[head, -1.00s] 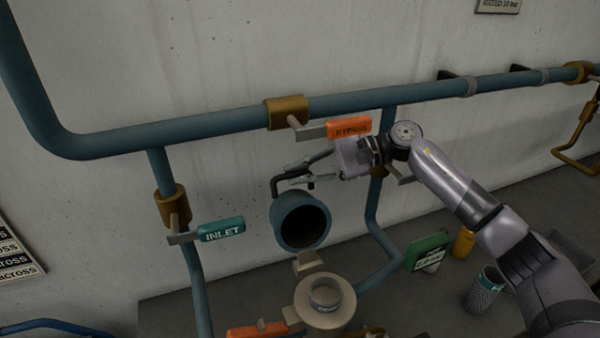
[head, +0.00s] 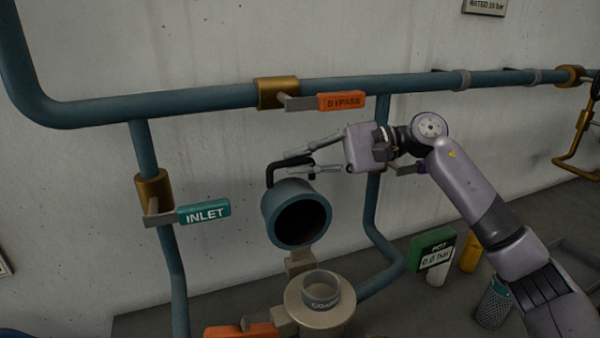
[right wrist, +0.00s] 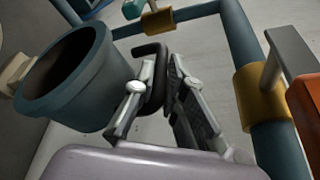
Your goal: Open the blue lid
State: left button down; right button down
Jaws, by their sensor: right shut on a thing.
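The blue lid (head: 270,215) is a deep blue-grey cap, swung up on a tan hinge (head: 300,262) behind a tan round pot (head: 290,293). Its dark hollow side faces me. A black bent handle (head: 271,172) rises from its back. My right gripper (head: 303,164) reaches in from the right and is shut on this handle. In the right wrist view, the fingers (right wrist: 160,65) lie either side of the handle (right wrist: 152,88), with the lid (right wrist: 85,95) to the left. My left gripper is not in view.
A blue pipe (head: 210,98) runs along the wall above, with an orange BYPASS lever (head: 341,101) close to my right gripper. A teal INLET lever (head: 204,213) is at left. A green gauge box (head: 432,248), yellow cylinder (head: 470,252) and meshed cup (head: 494,302) stand at lower right.

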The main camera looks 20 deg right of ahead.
jog(key=c, duration=1.7)
grip_release()
jog(key=shift+o, duration=0.2)
jog(key=v, duration=1.2)
